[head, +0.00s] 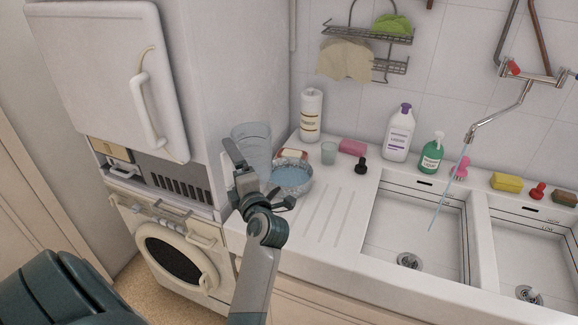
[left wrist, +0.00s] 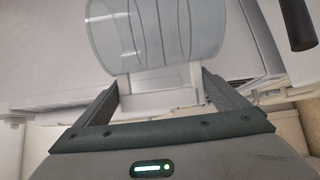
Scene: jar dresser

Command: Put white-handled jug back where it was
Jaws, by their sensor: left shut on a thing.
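The jug (head: 252,143) is clear and bluish, and shows at the left end of the counter, beside the tall white cabinet. My left gripper (head: 238,174) is in front of it and hides its lower part. In the left wrist view the jug's body (left wrist: 155,35) lies just beyond the fingers, and its white handle (left wrist: 160,92) sits between them. My left gripper is shut on this handle. Whether the jug's base touches the counter is hidden. My right gripper is in neither view.
A glass bowl (head: 291,177) stands close right of the jug, with a tumbler (head: 328,152) and a white bottle (head: 311,115) behind. The ribbed drainboard (head: 325,215) is clear. Two sink basins (head: 415,235) lie right. A washing machine (head: 180,255) is below left.

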